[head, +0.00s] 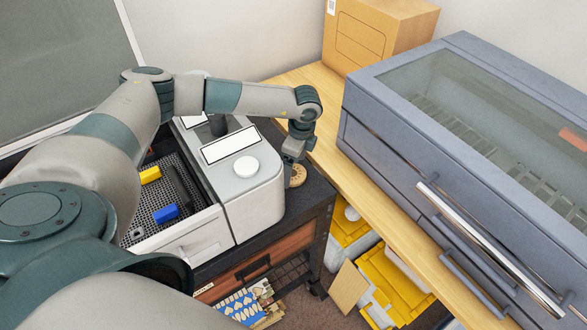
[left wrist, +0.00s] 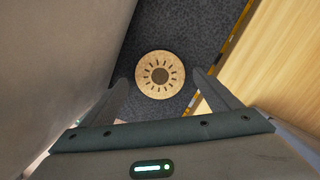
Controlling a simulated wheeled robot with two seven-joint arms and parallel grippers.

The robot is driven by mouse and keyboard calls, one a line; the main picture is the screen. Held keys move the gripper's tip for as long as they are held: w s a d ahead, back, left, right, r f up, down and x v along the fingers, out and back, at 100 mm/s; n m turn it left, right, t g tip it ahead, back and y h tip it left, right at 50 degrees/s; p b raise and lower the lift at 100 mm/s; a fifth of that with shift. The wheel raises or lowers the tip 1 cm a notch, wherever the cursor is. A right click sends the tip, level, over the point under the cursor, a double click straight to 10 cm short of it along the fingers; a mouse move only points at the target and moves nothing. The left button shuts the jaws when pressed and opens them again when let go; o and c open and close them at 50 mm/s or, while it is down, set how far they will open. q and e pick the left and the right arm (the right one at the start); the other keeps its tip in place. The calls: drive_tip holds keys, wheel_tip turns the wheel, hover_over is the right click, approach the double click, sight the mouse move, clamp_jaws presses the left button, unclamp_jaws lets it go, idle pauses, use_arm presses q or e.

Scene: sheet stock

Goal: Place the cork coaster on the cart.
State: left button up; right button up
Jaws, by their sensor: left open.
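The cork coaster (head: 298,176) is a round tan disc on the dark top of the cart (head: 318,192), near its right corner beside the white machine. In the left wrist view the coaster (left wrist: 160,75) shows a dark centre with rays around it and lies flat on the dark grey surface. My left gripper (head: 291,165) is over the coaster, pointing down. Its fingers are open and stand on either side of the coaster in the left wrist view, with nothing between them held. The gripper hides part of the coaster in the head view. My right gripper is not in view.
The white machine (head: 251,203) with a round knob stands close left of the coaster. A tray (head: 140,205) holds yellow and blue blocks. A wooden bench (head: 375,205) with a large grey-blue glass-topped case (head: 400,150) is close right. Yellow-lidded bins (head: 395,280) stand below.

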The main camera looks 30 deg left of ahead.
sight(298, 175)
use_arm(q)
wheel_tip(298, 175, up, 11)
drive_tip(key=d+b, duration=0.1)
drive_tip(key=b, duration=0.3)
drive_tip(key=shift+d+f+b, duration=0.15)
drive_tip(key=shift+b, duration=0.15)
drive_tip(key=shift+w, duration=0.1)
